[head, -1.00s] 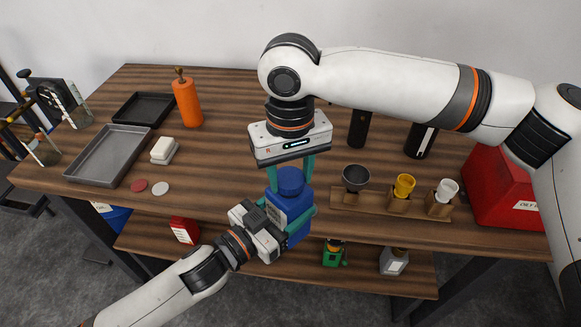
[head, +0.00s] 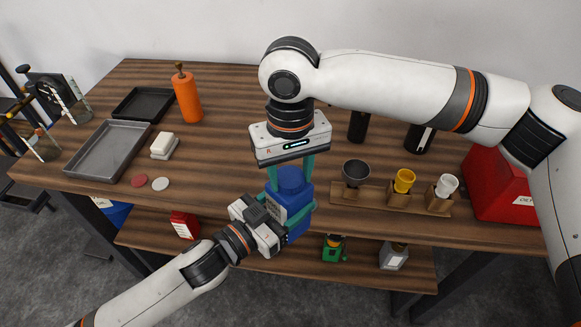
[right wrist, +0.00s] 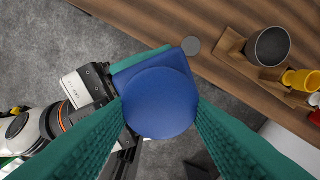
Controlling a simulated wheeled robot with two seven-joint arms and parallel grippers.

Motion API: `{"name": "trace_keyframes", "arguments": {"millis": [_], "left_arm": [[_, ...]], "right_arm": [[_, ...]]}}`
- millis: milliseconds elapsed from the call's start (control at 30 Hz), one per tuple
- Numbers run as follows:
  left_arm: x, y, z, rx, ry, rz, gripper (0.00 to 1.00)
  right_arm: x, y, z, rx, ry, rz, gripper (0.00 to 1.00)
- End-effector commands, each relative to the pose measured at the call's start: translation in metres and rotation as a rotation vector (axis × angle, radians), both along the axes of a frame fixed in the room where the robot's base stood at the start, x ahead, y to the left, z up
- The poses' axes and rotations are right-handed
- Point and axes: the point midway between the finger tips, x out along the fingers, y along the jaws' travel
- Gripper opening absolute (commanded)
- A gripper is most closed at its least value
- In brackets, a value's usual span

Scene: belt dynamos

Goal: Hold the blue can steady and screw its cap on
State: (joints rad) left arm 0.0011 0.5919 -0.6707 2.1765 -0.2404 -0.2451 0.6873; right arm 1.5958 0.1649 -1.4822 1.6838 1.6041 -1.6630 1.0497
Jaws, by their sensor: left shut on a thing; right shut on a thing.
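The blue can (head: 290,203) is upright in front of the table's front edge. My left gripper (head: 289,218) is shut around its body from the lower left. The blue cap (head: 290,181) sits on top of the can. My right gripper (head: 290,172) comes from above, its green fingers shut on the cap's sides. In the right wrist view the round cap (right wrist: 160,103) lies between the two fingers and covers most of the can (right wrist: 150,65). Whether the cap's thread is engaged cannot be seen.
A wooden holder (head: 427,207) with a dark bowl (head: 356,172), a yellow cup (head: 404,180) and a white cup (head: 446,185) stands right of the can. A red box (head: 497,190) is at the right. Trays and an orange bottle (head: 187,97) are at the left.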

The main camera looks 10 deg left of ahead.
Motion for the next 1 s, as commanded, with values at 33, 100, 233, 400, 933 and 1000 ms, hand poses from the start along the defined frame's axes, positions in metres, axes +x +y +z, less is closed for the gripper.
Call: {"name": "trace_keyframes", "arguments": {"millis": [33, 100, 233, 400, 933, 1000], "left_arm": [[0.000, 0.000, 0.001, -0.001, -0.003, -0.001, 0.00], [0.000, 0.000, 0.001, -0.001, -0.003, -0.001, 0.00], [0.000, 0.000, 0.001, -0.001, -0.003, -0.001, 0.00], [0.000, 0.000, 0.001, -0.001, -0.003, -0.001, 0.00], [0.000, 0.000, 0.001, -0.001, -0.002, -0.001, 0.00], [0.000, -0.001, 0.001, -0.001, -0.002, -0.002, 0.00]], "right_arm": [[0.000, 0.000, 0.000, 0.000, 0.000, -0.006, 0.24], [0.000, 0.000, 0.000, 0.000, 0.000, -0.046, 0.24], [-0.001, 0.002, 0.000, 0.002, 0.002, -0.251, 0.24], [-0.001, 0.005, 0.000, 0.001, 0.003, -0.648, 0.24], [0.005, 0.010, 0.000, 0.001, 0.002, -1.842, 0.24], [0.006, 0.010, 0.000, 0.003, 0.001, -1.920, 0.24]]}}
